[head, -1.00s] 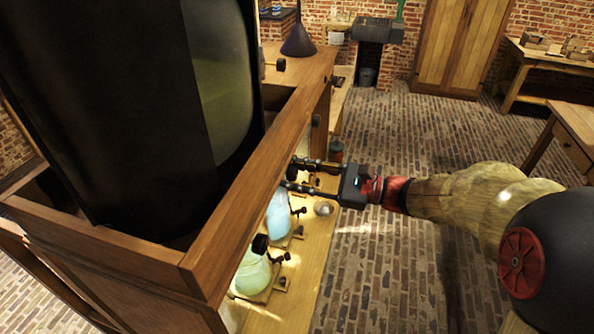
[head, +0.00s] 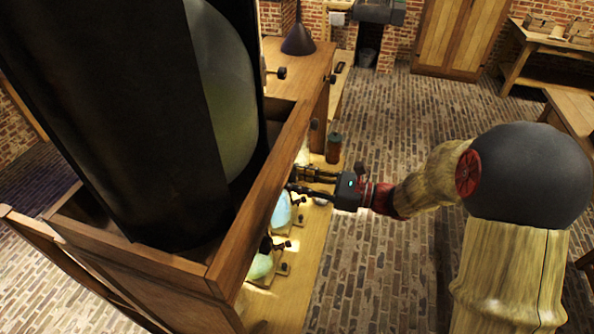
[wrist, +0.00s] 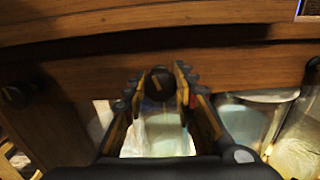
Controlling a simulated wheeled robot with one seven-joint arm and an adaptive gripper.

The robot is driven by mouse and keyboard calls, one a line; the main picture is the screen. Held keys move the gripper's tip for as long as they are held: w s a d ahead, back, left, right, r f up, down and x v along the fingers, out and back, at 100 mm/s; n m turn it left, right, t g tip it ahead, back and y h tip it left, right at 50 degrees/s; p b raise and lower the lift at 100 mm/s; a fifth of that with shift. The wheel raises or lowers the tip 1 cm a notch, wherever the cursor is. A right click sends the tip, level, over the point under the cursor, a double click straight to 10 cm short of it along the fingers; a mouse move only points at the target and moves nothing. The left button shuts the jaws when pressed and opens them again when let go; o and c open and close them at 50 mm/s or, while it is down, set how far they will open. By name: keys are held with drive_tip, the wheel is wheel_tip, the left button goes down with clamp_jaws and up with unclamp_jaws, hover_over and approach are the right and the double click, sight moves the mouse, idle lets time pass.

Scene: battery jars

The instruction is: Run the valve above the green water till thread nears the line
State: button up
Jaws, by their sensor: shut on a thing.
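My gripper (wrist: 160,88) is shut on a dark round valve knob (wrist: 159,82) on the wooden cabinet front. In the head view my gripper (head: 292,181) reaches the cabinet side from the right, and the held knob is hidden by the wooden rim. A jar with pale, washed-out liquid (wrist: 161,134) shows below and behind the held knob; its colour is unclear there. In the head view a blue jar (head: 281,212) stands just below and nearer than the gripper, and a green jar (head: 261,266) nearer still. I make out no thread or line mark.
Other dark knobs sit left (wrist: 16,95) and right (wrist: 314,66) of the held one. A pale jar (wrist: 246,116) stands at right in the wrist view. A tall dark vessel (head: 120,120) fills the cabinet top (head: 255,215). The brick floor (head: 375,270) on the right is open.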

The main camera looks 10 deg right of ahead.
drive_tip(key=shift+m, duration=0.3)
drive_tip(key=shift+p, duration=0.35)
drive_tip(key=m+p, duration=0.2)
drive_tip(key=p, duration=0.1)
drive_tip(key=shift+r+p, duration=0.2)
drive_tip(key=shift+p, duration=0.15)
drive_tip(key=shift+m+p, duration=0.5)
drive_tip(key=shift+p, duration=0.4)
drive_tip(key=shift+f+m+p, duration=0.2)
drive_tip(key=shift+m+p, duration=0.1)
drive_tip(key=o, duration=1.3)
drive_tip(key=shift+d, duration=0.1)
